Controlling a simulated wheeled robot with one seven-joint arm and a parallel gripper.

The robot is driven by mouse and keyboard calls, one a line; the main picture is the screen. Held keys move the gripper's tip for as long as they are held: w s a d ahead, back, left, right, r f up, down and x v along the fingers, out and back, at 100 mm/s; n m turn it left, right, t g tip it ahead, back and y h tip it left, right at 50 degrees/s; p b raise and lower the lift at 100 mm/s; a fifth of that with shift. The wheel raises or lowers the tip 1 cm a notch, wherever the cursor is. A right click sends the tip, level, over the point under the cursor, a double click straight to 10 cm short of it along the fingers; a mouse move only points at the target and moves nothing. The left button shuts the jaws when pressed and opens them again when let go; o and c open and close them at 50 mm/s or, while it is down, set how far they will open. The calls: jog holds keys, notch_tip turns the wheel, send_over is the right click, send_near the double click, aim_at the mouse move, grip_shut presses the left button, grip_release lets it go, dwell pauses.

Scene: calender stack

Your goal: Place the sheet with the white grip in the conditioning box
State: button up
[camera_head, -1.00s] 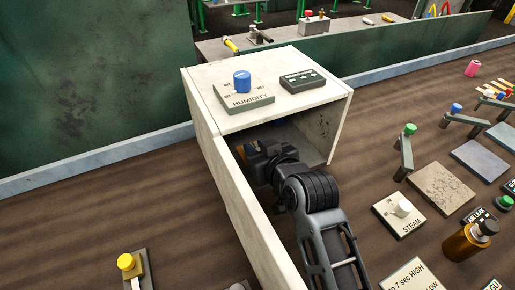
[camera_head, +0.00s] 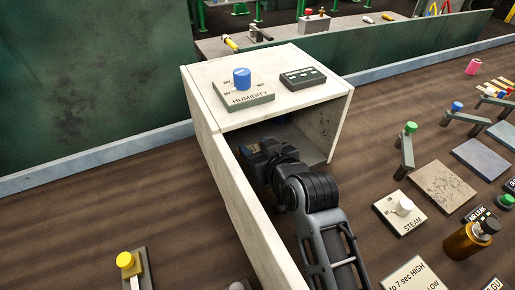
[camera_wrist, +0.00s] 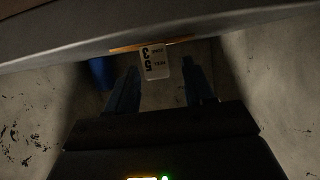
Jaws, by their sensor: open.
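The conditioning box (camera_head: 317,95) is an off-white open-fronted case with a HUMIDITY knob on top. My gripper (camera_head: 252,150) is inside its opening, near the left wall. In the wrist view my gripper (camera_wrist: 161,75) is open, its two dark blue fingers apart. A small pale tag (camera_wrist: 154,64) with upside-down print, including 5 and 3, shows between and beyond the fingertips, under a thin orange-brown edge (camera_wrist: 150,45). I cannot tell whether the tag belongs to the sheet. No white grip can be made out clearly. The box's inside is dark and partly hidden by my arm.
A dark blue cylinder (camera_wrist: 103,72) stands left of the fingers in the wrist view. The box's left wall (camera_head: 235,195) runs close beside my arm.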

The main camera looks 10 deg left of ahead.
jog(key=p+v, duration=0.4)
jog(key=v, duration=0.8)
jog(key=shift+r+p, duration=0.35)
jog(key=shift+r, duration=0.1)
